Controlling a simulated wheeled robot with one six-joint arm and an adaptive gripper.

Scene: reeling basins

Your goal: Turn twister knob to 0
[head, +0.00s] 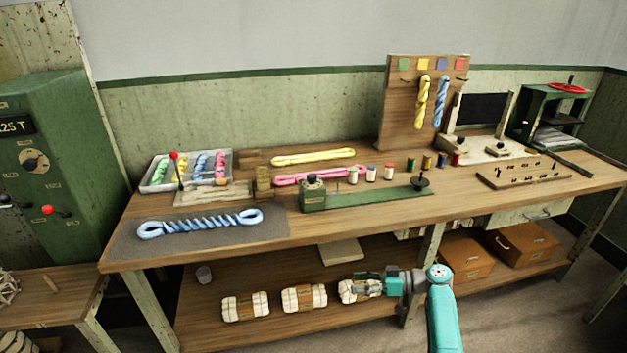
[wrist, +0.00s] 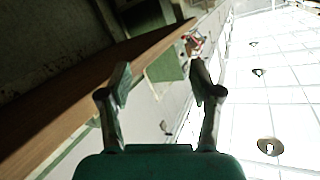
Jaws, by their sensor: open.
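A small green twister (head: 380,202) with a long flat base stands near the front of the bench. Its green block (head: 313,199) at the left end carries a dark knob (head: 313,179); the knob's setting and any numbers are too small to read. A dark crank-like part (head: 421,183) stands at its right end. My gripper (head: 360,284) is low in front of the bench, below and right of the block, overlapping a pale bundle on the lower shelf in the picture. In the wrist view my gripper (wrist: 160,85) has its fingers apart with nothing between them.
The bench (head: 120,255) also holds a blue twisted skein (head: 200,224), a skein tray (head: 148,186), a pink skein (head: 300,175), several spools and a peg board (head: 393,115). A green machine (head: 70,150) with its own dial (head: 34,160) stands at left.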

